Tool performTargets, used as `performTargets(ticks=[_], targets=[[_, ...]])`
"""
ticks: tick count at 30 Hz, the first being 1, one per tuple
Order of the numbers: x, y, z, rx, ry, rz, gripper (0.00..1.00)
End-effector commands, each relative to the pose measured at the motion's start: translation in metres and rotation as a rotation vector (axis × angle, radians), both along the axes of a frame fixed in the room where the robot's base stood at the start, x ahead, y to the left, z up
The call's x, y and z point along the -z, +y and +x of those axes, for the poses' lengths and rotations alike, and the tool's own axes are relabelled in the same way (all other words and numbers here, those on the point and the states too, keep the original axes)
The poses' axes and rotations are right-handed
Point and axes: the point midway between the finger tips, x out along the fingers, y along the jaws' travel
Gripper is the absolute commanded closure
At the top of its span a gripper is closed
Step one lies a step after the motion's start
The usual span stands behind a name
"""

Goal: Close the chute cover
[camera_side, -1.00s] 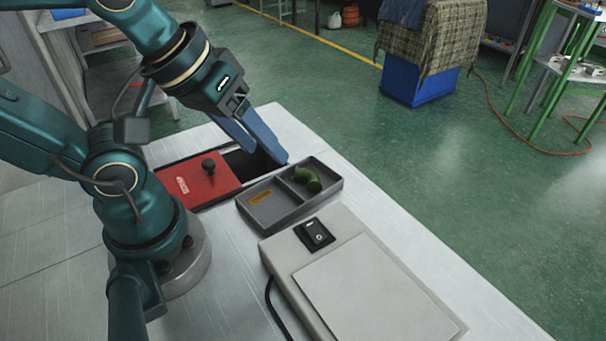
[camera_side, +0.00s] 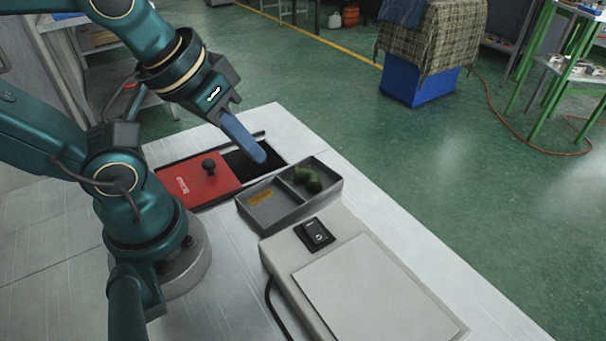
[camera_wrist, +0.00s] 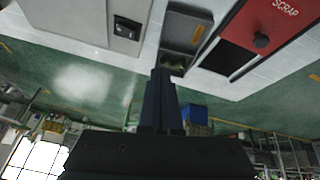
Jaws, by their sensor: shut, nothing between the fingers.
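The chute cover is a red sliding plate (camera_side: 198,181) with a black knob (camera_side: 208,165). It lies over the left part of the chute, and the dark opening (camera_side: 240,166) shows to its right. In the wrist view the red cover (camera_wrist: 270,28), marked SCRAP, is at the upper right, with its knob (camera_wrist: 261,40) and the dark opening beside it. My gripper (camera_side: 262,157) has its blue fingers together and empty. In the side view they hang over the opening, to the right of the knob and apart from it.
A grey two-compartment tray (camera_side: 270,210) stands in front of the opening, with a green piece (camera_side: 306,180) in its right compartment. A light grey machine (camera_side: 370,285) with a black switch (camera_side: 315,234) is nearer the camera. The bench (camera_side: 400,215) to the right is bare.

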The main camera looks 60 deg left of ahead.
Motion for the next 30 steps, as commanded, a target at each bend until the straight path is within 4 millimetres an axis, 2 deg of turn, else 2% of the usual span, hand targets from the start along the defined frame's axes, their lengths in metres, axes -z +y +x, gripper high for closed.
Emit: performTargets(ticks=[4, 8, 14, 18, 21, 24, 30], targets=[[-0.005, 0.015, 0.003, -0.364, 0.035, -0.109, 1.0], [-0.006, 0.041, 0.006, -0.769, 0.07, -0.184, 1.0], [-0.004, 0.095, 0.006, -1.473, 0.087, -0.245, 1.0], [0.003, 0.145, -0.005, -2.007, 0.066, -0.226, 1.0], [0.01, 0.173, -0.018, -2.266, 0.064, -0.181, 1.0], [0.019, 0.192, -0.03, -2.378, 0.098, -0.143, 1.0], [0.029, 0.2, -0.042, -2.448, 0.142, -0.127, 1.0]])
